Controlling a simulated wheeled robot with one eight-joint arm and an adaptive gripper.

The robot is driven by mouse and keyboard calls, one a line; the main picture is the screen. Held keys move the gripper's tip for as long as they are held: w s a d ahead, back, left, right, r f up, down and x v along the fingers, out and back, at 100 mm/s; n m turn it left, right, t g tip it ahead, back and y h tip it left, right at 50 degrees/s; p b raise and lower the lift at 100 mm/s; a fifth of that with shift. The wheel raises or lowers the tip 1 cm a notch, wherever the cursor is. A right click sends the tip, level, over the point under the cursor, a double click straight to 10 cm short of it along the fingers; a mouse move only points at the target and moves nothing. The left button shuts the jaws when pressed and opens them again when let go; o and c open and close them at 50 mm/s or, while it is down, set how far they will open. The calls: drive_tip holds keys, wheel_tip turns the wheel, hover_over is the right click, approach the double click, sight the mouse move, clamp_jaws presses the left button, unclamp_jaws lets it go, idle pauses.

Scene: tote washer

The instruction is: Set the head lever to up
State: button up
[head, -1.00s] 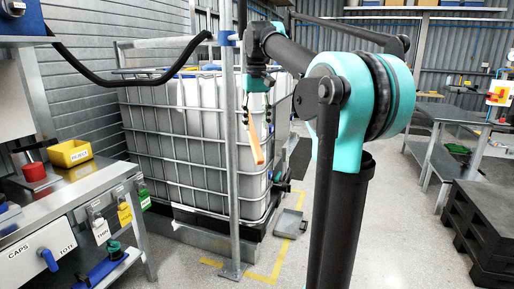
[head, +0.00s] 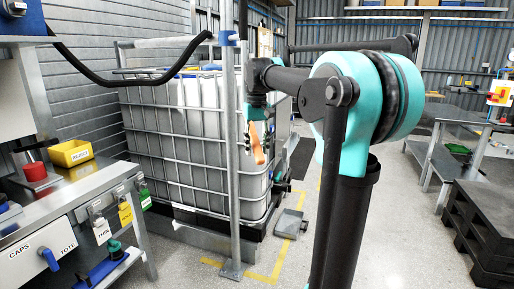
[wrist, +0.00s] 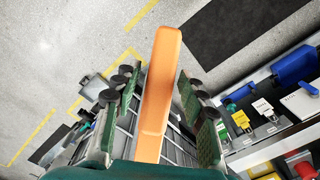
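An orange bar (head: 258,146), which I take to be the head lever, shows in the head view in front of the caged white tank, long and slightly tilted. What it is fixed to is hidden. My gripper (head: 259,138) points down over its upper part, one finger on each side. In the wrist view the orange bar (wrist: 162,90) runs lengthwise between the dark green finger pads of my gripper (wrist: 160,100). The fingers are spread, with a narrow space beside the bar; I cannot tell whether any pad touches it.
A grey upright post (head: 232,170) stands close left of the gripper. The caged tank (head: 185,150) is behind. A workbench (head: 110,190) with a yellow bin (head: 70,153) and hanging tags stands at the left. A dark pallet stack (head: 485,225) is at the right.

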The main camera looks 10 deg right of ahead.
clamp_jaws()
drive_tip(key=shift+s+d+r+g+h, duration=0.1)
drive_tip(key=shift+s+r+g, duration=0.35)
drive_tip(key=shift+r+g, duration=0.5)
drive_tip(key=shift+s+r+g+h, duration=0.1)
drive_tip(key=shift+s+r+g, duration=0.45)
drive_tip(key=shift+r, duration=0.75)
drive_tip(key=shift+s+d+r+g+h, duration=0.1)
drive_tip(key=shift+s+r+g, duration=0.2)
drive_tip(key=shift+r+g, duration=0.7)
drive_tip(key=shift+r, duration=0.1)
drive_tip(key=shift+o, duration=1.4)
unclamp_jaws()
drive_tip(key=v, duration=0.7)
drive_tip(key=shift+r, duration=0.3)
